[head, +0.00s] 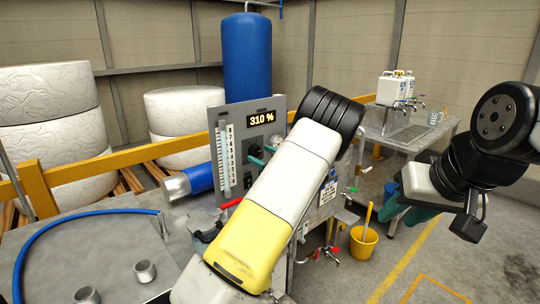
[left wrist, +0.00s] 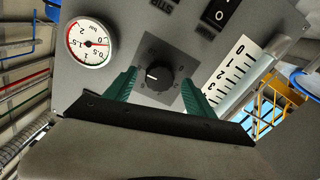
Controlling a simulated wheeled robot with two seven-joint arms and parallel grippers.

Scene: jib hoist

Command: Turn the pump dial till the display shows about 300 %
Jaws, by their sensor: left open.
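The display (head: 261,118) on the grey pump panel (head: 291,101) reads 310 %. In the left wrist view the black pump dial (left wrist: 160,76) sits on a dark square plate, its white mark pointing to the left. My left gripper (left wrist: 158,80) is open, with one teal finger on each side of the dial and a visible gap to it. In the head view my left arm crosses the panel and hides much of it; the left gripper's teal fingers (head: 261,157) show beside it. My right gripper (head: 404,211) hangs at the right, far from the panel; its jaw gap is unclear.
A round gauge (left wrist: 89,43), a black switch (left wrist: 217,13) and a white scale (left wrist: 238,72) surround the dial.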

